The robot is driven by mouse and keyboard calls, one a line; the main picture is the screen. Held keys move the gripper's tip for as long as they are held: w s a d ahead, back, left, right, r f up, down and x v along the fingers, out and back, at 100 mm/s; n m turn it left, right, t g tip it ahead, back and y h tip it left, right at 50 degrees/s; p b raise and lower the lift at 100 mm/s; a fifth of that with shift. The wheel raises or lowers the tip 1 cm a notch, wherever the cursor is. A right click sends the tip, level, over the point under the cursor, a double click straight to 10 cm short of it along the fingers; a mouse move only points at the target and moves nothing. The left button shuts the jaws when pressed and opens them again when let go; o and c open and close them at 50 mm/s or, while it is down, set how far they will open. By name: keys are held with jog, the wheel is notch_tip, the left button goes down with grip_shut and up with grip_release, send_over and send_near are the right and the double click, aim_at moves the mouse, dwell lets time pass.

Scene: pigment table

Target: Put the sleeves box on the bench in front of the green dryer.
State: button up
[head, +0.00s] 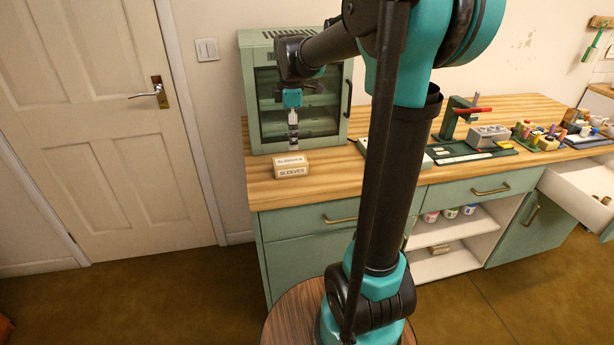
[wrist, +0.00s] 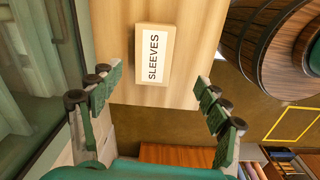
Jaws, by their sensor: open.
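The sleeves box (head: 291,170) is a small tan box with white "SLEEVES" labels. It rests on the wooden bench top (head: 345,160), in front of the green dryer (head: 246,95), near the bench's left end. In the wrist view the box (wrist: 139,62) lies flat on the wood beyond my fingers, label facing the camera. My gripper (head: 293,148) points down just above and behind the box, close to the dryer's front. In the wrist view my gripper (wrist: 160,92) is open and empty, its fingers apart from the box. The dryer's glass front (wrist: 45,60) runs along the left there.
My arm hides part of the bench middle. Right of it stand a green press-like stand (head: 452,117), a grey block (head: 488,136) and several small colored items. A white drawer (head: 575,185) is pulled out at the right. Open shelves below hold small tubs (head: 450,212).

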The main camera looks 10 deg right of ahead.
jog(key=s+d+f+m, duration=0.1)
jog(key=s+f+m, duration=0.1)
jog(key=s, duration=0.1)
jog(key=s+f+m+t, duration=0.1)
jog(key=s+f+m, duration=0.2)
jog(key=s+d+f+m, duration=0.1)
jog(key=s+f+m, duration=0.1)
jog(key=s+f, duration=0.1)
jog(key=shift+s+d+f+t, duration=0.15)
jog(key=shift+d+t, duration=0.15)
jog(key=shift+t, duration=0.1)
jog(key=s+d+f+m+t, duration=0.1)
jog(key=s+f+m+t, duration=0.1)
jog(key=s+f+m, duration=0.7)
jog(key=s, duration=0.3)
jog(key=shift+d+f+m, duration=0.3)
jog(key=shift+d, duration=0.1)
jog(key=shift+w, duration=0.1)
